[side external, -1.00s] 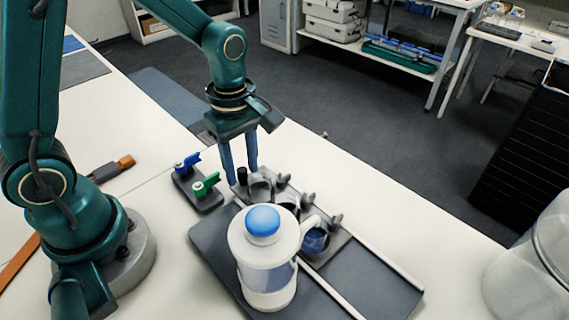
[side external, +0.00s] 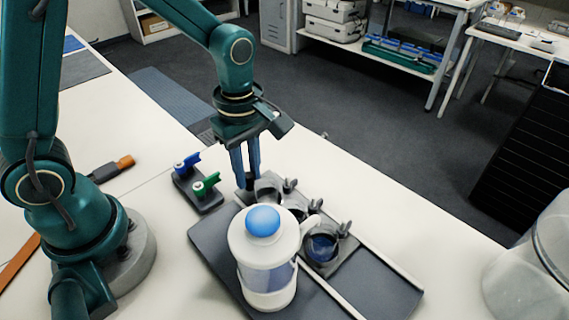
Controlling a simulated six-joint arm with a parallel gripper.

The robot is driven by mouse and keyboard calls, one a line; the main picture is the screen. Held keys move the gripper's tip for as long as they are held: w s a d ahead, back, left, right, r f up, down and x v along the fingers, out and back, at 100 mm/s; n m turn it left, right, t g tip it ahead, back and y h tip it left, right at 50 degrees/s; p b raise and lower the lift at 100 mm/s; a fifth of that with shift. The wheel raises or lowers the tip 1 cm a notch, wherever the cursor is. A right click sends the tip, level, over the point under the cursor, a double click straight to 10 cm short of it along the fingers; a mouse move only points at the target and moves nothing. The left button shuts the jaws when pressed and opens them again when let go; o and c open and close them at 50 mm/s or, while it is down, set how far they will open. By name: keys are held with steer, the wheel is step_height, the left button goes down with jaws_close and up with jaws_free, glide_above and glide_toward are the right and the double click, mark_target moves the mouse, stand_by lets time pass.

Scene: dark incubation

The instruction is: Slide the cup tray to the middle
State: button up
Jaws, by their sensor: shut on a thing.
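The nearest cup (side external: 321,248) holds dark blue liquid. My gripper (side external: 247,184) points down at the tray's far end, its blue fingers shut on the tray's dark upright knob, which the fingers mostly hide. A white jug (side external: 266,282) with a blue lid (side external: 263,220) stands in front and hides part of the tray and the middle cup.
A small dark block (side external: 199,193) with a blue valve (side external: 188,162) and a green valve (side external: 206,184) lies left of the rails. A large clear container (side external: 535,265) stands at the right. The rail bed toward the near right is clear.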

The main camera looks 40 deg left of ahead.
mark_target(263, 185)
steer(key=shift+d, duration=0.7)
steer(key=shift+d, duration=1.55)
steer(key=o, duration=0.7)
steer(key=shift+a, duration=0.1)
steer(key=shift+a, duration=2.95)
steer(key=shift+r, duration=0.15)
